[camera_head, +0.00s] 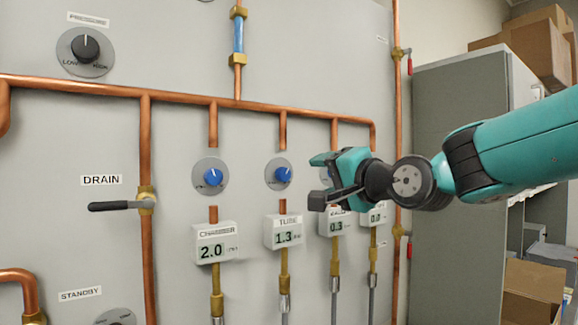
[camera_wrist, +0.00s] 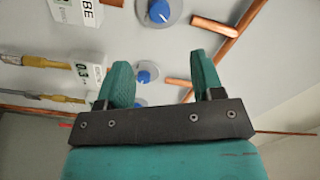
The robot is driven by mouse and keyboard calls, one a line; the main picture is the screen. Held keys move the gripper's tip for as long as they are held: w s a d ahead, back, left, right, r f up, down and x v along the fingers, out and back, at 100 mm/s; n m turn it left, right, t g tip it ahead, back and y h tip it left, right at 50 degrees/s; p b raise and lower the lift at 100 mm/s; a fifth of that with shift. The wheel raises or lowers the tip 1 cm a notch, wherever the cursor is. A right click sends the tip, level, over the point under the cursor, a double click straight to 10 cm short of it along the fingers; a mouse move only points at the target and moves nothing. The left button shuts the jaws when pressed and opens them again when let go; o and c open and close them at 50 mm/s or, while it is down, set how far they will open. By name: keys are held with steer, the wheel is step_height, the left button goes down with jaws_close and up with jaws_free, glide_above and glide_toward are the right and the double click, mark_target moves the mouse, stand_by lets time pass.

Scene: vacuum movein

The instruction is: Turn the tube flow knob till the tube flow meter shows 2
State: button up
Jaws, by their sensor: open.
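The blue tube flow knob (camera_head: 280,174) sits on a round grey plate on the panel. In the wrist view it shows at the top edge (camera_wrist: 159,11). Below it in the head view, the tube flow meter (camera_head: 286,231) reads 1.3. My gripper (camera_head: 316,180) is open and empty, just right of the tube knob and apart from it. It covers most of the third knob in the head view. In the wrist view, my two teal fingers (camera_wrist: 160,60) are spread, with the third blue knob (camera_wrist: 143,77) showing between them and the tube knob beyond their tips.
The chamber knob (camera_head: 211,177) and its meter (camera_head: 211,243), reading 2.0, are to the left. The third meter (camera_head: 333,224) reads 0.3. Copper pipes (camera_head: 178,97) run across the panel. A drain lever (camera_head: 115,206) sticks out at left. A grey cabinet (camera_head: 455,160) stands right.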

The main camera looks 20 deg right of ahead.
mark_target(286, 175)
steer(key=p+x, duration=0.4)
steer(key=x, duration=0.6)
steer(key=shift+w+a, duration=0.15)
steer(key=shift+w, duration=0.15)
steer(key=shift+w+a+f+p, duration=0.1)
steer(key=shift+w+a+p, duration=0.1)
steer(key=shift+w+p, duration=0.4)
steer(key=shift+w, duration=0.1)
steer(key=shift+c, duration=0.4)
steer(key=c, duration=0.8)
steer(key=shift+c, duration=0.2)
